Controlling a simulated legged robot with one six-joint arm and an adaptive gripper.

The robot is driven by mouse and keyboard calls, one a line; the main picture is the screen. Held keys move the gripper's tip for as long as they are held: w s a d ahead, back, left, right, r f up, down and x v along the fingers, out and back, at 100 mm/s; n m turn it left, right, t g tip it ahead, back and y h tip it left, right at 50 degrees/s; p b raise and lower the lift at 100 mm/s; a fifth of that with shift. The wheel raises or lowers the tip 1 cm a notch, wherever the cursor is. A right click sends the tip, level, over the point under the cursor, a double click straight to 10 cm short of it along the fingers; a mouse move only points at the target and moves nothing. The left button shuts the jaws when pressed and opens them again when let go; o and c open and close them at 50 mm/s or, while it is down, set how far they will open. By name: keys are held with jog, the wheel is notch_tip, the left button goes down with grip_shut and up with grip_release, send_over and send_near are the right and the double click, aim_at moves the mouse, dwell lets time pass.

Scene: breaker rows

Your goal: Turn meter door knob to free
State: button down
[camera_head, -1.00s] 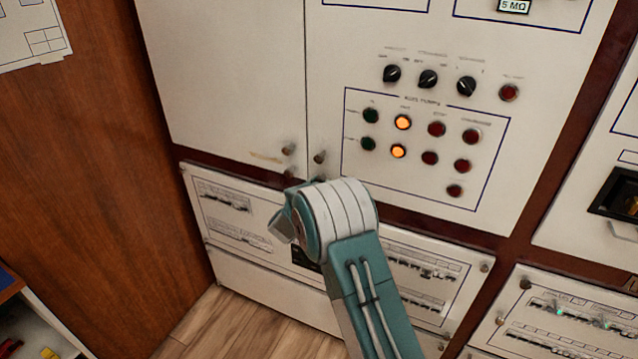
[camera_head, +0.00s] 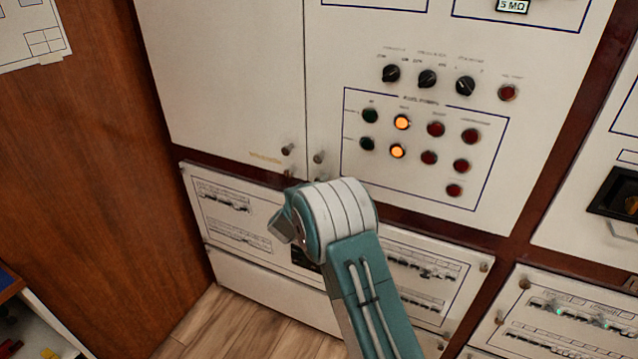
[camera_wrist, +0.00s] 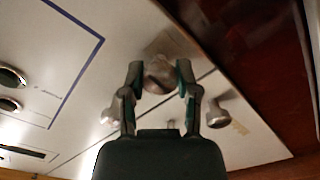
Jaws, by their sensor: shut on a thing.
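In the wrist view, my gripper (camera_wrist: 160,72) has its two fingers closed on the sides of a round silver knob (camera_wrist: 159,80) on the pale cabinet front. In the head view, the gripper and this knob are hidden behind my teal and white arm. Two other silver knobs show above my arm, a left one (camera_head: 288,149) and a right one (camera_head: 318,157), either side of a vertical door seam. In the wrist view, another silver knob (camera_wrist: 217,113) stands to the right of my fingers. I cannot read any mark for the held knob's turn position.
Black rotary switches (camera_head: 428,78) and a framed group of round lamps and buttons (camera_head: 430,158) sit on the panel above right of my arm. Breaker panels (camera_head: 228,215) lie below. A brown wooden side wall (camera_head: 110,150) stands at left.

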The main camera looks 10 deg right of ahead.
jog(key=shift+a+n, duration=0.2)
jog(key=shift+n, duration=0.5)
jog(key=shift+c, duration=1.7)
grip_release()
jog(key=shift+w+f, duration=0.15)
jog(key=shift+a, duration=0.1)
jog(key=v, duration=1.2)
